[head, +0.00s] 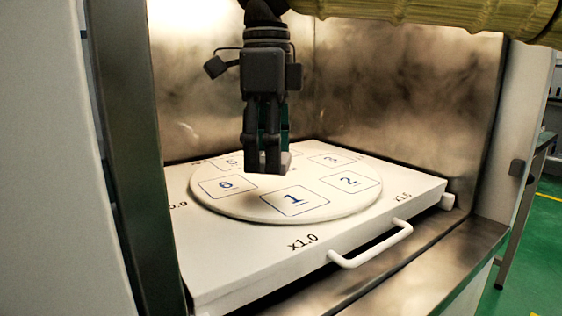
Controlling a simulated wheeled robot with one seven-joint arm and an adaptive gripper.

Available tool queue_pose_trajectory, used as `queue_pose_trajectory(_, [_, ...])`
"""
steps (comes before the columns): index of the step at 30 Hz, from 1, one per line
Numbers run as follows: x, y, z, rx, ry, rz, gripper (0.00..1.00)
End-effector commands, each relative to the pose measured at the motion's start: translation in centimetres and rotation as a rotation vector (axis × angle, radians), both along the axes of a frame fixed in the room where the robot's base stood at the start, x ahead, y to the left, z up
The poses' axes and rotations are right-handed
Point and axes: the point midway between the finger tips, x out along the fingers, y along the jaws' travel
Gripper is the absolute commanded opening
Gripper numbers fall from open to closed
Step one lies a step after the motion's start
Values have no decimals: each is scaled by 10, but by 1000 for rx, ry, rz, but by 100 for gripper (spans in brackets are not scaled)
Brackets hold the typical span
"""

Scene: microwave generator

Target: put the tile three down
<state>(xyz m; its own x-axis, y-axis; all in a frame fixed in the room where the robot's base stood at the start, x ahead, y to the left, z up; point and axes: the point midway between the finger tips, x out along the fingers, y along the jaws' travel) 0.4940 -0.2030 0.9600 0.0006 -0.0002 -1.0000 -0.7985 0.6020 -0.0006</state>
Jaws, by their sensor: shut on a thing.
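My gripper (264,164) points straight down over the round white plate (247,205), in front of its far part. It is shut on a tile, which is mostly hidden behind the fingers. Only a teal strip (284,140) and a pale edge (286,160) show beside the fingers, and no number on it can be read. The plate has outlined squares marked 1 (295,200), 2 (347,181), 3 (336,160), 6 (226,187) and 5 (233,163). The area behind my fingers is hidden. I cannot tell whether the tile touches the plate.
The plate lies on a white drawer-like slab (255,250) with a white handle (372,246) at its front. Metal walls (415,110) enclose it at the back and right, and a metal post (130,150) stands at the left. The front of the slab is clear.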

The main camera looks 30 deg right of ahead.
Motion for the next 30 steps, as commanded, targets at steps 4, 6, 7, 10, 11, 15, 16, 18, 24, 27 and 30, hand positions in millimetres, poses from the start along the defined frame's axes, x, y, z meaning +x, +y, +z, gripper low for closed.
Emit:
queue_pose_trajectory(4, [25, -18, -8, 2, -1, -3, 25])
queue_pose_trajectory(6, [36, -27, -9, 1, -1, -3, 25])
queue_pose_trajectory(7, [40, -32, -10, 1, 0, -4, 25])
queue_pose_trajectory(10, [56, -44, -12, -1, 1, -5, 25])
queue_pose_trajectory(11, [60, -48, -12, 0, 0, -5, 25])
queue_pose_trajectory(15, [82, -66, -15, -1, 0, -4, 25])
queue_pose_trajectory(16, [87, -69, -15, -1, 0, -5, 25])
queue_pose_trajectory(18, [96, -77, -16, -1, -1, -4, 25])
queue_pose_trajectory(24, [109, -88, -15, 0, 0, -2, 25])
queue_pose_trajectory(27, [110, -89, -17, 0, 0, -1, 25])
queue_pose_trajectory(30, [110, -89, -23, 0, 0, -1, 25])
